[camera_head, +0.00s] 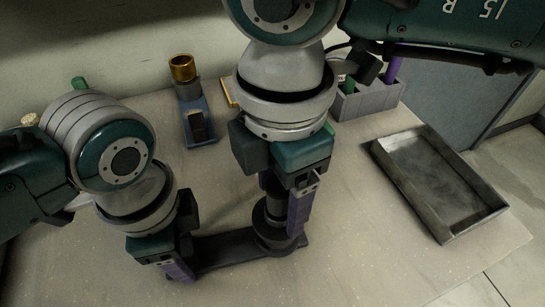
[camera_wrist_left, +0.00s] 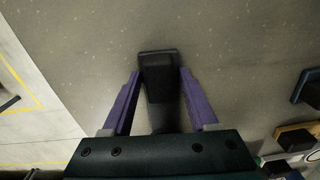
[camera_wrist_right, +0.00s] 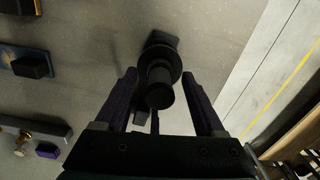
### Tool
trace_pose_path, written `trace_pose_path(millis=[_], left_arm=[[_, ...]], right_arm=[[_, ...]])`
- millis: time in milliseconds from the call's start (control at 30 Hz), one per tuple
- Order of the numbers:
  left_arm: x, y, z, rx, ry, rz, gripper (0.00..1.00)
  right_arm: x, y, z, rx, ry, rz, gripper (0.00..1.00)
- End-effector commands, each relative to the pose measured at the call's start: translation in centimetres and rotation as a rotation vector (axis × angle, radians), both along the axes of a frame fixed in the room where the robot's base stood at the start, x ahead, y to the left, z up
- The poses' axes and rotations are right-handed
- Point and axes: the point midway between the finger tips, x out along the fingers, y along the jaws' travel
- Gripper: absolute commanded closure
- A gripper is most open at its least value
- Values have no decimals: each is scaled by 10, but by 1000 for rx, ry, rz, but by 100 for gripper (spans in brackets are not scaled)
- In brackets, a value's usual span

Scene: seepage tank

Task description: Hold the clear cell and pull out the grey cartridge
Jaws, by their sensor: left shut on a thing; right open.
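A dark holder (camera_head: 225,246) lies on the table at the lower middle, with a flat bar running from my left gripper to a round base. On this base stands a dark stepped cylinder (camera_head: 270,216), upright; I take it for the cell with its cartridge, but cannot tell clear from grey. My left gripper (camera_head: 182,270) is shut on the bar's dark end block, which shows between its fingers in the left wrist view (camera_wrist_left: 160,85). My right gripper (camera_head: 284,205) is open, pointing down, its fingers on either side of the cylinder, whose round top (camera_wrist_right: 159,96) faces the right wrist camera.
A metal tray (camera_head: 382,154) lies at the right. A grey rack (camera_head: 366,103) with purple and green items stands at the back. A blue stand (camera_head: 202,105) with a gold ring (camera_head: 182,68) and a black block is behind, between my arms. The front right of the table is clear.

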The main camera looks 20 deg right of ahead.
Motion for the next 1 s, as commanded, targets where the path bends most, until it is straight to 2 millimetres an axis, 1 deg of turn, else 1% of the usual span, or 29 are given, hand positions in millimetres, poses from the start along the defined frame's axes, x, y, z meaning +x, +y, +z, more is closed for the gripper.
trace_pose_path(millis=[33, 67, 667, 833, 867, 1000], left_arm=[[0, 0, 0, 0, 0, 0, 100], [0, 0, 0, 0, 0, 0, 100], [0, 0, 0, 0, -1, 0, 100], [0, 0, 0, 0, -1, 0, 100], [0, 0, 0, 0, -1, 0, 100], [0, 0, 0, 0, -1, 1, 100]], right_arm=[[0, 0, 0, 0, 0, 0, 29], [0, 0, 0, 0, 0, 0, 32], [0, 0, 1, 0, 1, 0, 99], [0, 0, 1, 0, 1, 0, 100], [0, 0, 1, 0, 1, 0, 68], [0, 0, 1, 0, 1, 0, 83]])
